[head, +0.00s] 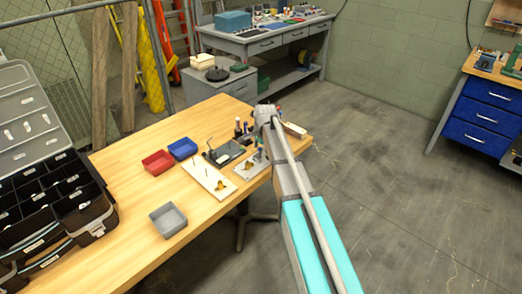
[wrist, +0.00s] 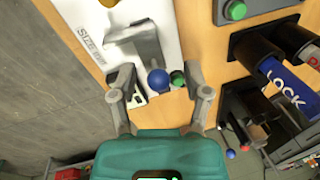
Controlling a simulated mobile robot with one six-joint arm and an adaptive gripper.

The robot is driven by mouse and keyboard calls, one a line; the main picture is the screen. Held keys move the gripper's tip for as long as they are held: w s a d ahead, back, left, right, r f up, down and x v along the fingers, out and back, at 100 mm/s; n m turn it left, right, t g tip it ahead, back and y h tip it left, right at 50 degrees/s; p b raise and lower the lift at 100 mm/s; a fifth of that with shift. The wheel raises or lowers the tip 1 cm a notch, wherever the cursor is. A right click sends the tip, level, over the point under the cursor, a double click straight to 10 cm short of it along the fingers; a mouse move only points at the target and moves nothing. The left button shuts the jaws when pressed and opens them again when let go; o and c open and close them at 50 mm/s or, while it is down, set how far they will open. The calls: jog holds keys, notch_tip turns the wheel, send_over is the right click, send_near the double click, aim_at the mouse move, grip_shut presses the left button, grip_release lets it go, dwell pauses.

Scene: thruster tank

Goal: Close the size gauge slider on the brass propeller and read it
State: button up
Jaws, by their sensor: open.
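In the wrist view, the size gauge (wrist: 82,18) is a pale plate with "SIZE" lettering, at the upper left. A grey slider block (wrist: 136,44) stands on it, and a blue ball knob (wrist: 158,79) shows at its near end. A brass-coloured piece (wrist: 108,2) is cut off at the top edge; I cannot tell whether it is the propeller. My gripper (wrist: 158,84) is open, with its fingers on either side of the blue knob. A green knob (wrist: 178,78) shows beside the right finger. Contact and the gauge reading cannot be made out.
In the wrist view, dark cylinders, one labelled "LOCK" (wrist: 290,88), stand to the right. In the head view, a red tray (head: 158,163), a blue tray (head: 182,149) and a grey tray (head: 168,219) sit on the wooden table (head: 125,170). A compartment case (head: 85,205) stands at left.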

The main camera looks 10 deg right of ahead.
grip_shut()
jog(key=shift+s+a, duration=0.6)
jog(key=shift+a, duration=0.3)
grip_release()
jog(key=shift+d, duration=0.1)
